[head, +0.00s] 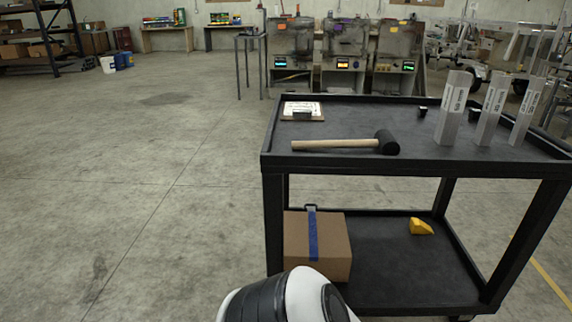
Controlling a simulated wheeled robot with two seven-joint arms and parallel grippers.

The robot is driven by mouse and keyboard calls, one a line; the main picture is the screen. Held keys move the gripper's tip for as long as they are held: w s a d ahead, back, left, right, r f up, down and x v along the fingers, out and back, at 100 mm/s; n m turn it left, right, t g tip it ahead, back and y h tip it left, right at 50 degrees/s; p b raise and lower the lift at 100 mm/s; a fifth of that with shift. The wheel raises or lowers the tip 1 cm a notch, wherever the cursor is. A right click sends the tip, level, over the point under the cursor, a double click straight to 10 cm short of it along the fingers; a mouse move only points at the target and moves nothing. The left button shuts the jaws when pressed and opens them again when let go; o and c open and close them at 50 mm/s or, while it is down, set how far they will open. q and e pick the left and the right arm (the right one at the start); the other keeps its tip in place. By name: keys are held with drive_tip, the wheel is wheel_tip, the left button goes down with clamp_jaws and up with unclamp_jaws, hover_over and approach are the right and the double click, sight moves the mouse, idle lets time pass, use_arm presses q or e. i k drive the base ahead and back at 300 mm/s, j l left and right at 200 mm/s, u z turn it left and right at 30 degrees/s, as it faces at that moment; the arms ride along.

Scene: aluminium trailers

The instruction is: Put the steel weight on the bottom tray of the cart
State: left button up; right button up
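The black cart (350,183) stands in front of me, with a top tray and a bottom tray (400,278). I cannot pick out the steel weight with certainty. On the bottom tray sit a cardboard box (330,247) with a blue strap, at the left, and a yellow wedge-shaped piece (421,226) toward the back. One white and black link of mine shows at the bottom edge. Neither gripper shows.
On the top tray lie a black-headed mallet (340,146), a small black piece (422,111) and three upright metal profiles (491,108) at the right. The bottom tray is bare at its middle and front right. Open floor (130,190) lies left of the cart.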

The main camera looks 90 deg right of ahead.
sight(396, 271)
drive_tip(key=k+l+z, duration=0.1)
drive_tip(key=z, duration=0.4)
drive_tip(key=l+z, duration=0.1)
drive_tip(key=z, duration=0.35)
drive_tip(key=k+l+z, duration=0.1)
drive_tip(key=z, duration=0.4)
drive_tip(key=l+z, duration=0.3)
drive_tip(key=z, duration=0.2)
drive_tip(key=l+z, duration=0.65)
drive_tip(key=z, duration=0.3)
drive_tip(key=i, duration=0.05)
